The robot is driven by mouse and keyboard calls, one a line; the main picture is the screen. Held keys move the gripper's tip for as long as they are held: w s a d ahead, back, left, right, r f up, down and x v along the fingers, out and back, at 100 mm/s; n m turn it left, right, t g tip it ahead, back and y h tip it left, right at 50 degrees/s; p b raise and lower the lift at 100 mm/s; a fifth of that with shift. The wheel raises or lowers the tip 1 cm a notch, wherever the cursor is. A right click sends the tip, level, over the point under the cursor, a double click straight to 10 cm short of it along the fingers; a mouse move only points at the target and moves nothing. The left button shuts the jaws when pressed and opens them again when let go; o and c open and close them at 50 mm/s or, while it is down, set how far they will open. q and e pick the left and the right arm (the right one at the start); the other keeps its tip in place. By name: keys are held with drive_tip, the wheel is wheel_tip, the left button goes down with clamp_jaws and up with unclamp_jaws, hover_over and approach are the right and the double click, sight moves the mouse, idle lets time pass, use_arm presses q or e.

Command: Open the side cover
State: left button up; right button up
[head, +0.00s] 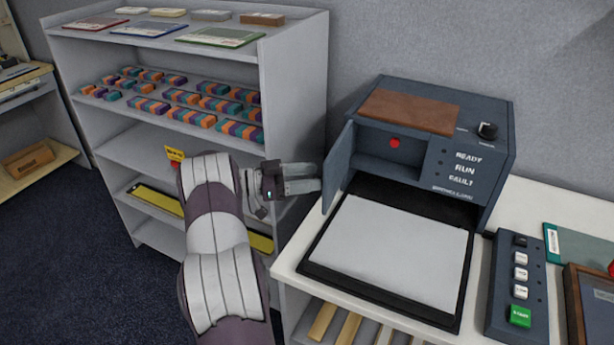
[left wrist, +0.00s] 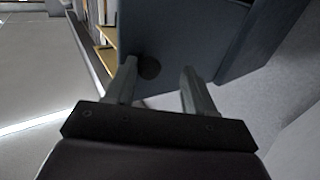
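The blue-grey machine (head: 480,125) stands on the white table. Its side cover (head: 338,168) is a flat panel on the left edge, swung out toward me and standing open. The recess (head: 380,168) behind it shows, with a red round part (head: 394,143) inside. My left gripper (head: 318,179) is at the outer left side of the cover. In the left wrist view its two fingers (left wrist: 157,75) are spread apart, with a dark round knob (left wrist: 149,67) on the blue-grey panel (left wrist: 175,35) showing between them. Whether they touch the panel I cannot tell. My right gripper is not in view.
A black-framed tray with a white sheet (head: 390,245) lies before the machine. A control box (head: 518,285) with a green button is right of it. A grey shelf unit (head: 295,80) with colored blocks stands behind my left arm. Free floor is at the lower left.

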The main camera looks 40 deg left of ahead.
use_arm(q)
drive_tip(key=b+v, duration=0.2)
drive_tip(key=v, duration=1)
drive_tip(key=shift+s+a, duration=0.2)
drive_tip(key=shift+s, duration=0.1)
